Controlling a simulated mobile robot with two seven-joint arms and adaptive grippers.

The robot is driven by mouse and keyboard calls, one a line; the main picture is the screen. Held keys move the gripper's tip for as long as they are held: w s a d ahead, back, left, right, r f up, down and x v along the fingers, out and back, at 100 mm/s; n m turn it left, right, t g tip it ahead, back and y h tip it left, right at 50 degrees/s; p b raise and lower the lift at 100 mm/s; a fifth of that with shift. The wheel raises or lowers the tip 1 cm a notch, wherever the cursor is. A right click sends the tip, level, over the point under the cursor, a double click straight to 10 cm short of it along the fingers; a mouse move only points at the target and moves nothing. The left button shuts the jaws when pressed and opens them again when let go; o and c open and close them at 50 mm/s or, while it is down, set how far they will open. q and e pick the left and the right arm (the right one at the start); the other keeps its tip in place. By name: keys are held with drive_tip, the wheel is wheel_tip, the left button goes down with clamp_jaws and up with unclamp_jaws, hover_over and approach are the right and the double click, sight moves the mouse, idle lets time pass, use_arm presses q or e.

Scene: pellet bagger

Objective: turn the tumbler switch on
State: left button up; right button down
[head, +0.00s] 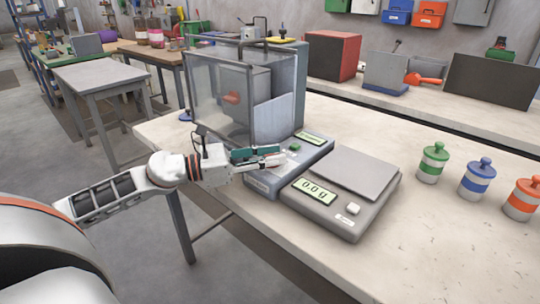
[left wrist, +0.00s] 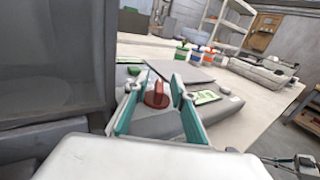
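My left gripper (head: 262,158) is at the front of the grey bagger base (head: 262,184), beside the scale. The left wrist view shows its two teal fingers (left wrist: 160,84) apart, with a red switch (left wrist: 156,96) standing between them. I cannot tell whether either finger touches it. In the head view the gripper hides this switch. A green button (head: 295,146) and a lit display (head: 310,138) are on the same base, just beyond the fingertips. The button also shows in the left wrist view (left wrist: 134,70).
The bagger's clear-walled housing (head: 218,98) rises right behind the gripper. A scale (head: 345,190) reading 0.0 g stands to the right. Green (head: 433,163), blue (head: 476,180) and orange (head: 522,202) lidded jars stand farther right. The table front (head: 400,255) is clear.

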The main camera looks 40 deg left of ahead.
use_arm(q)
drive_tip(key=v, duration=1.2)
idle(0.6)
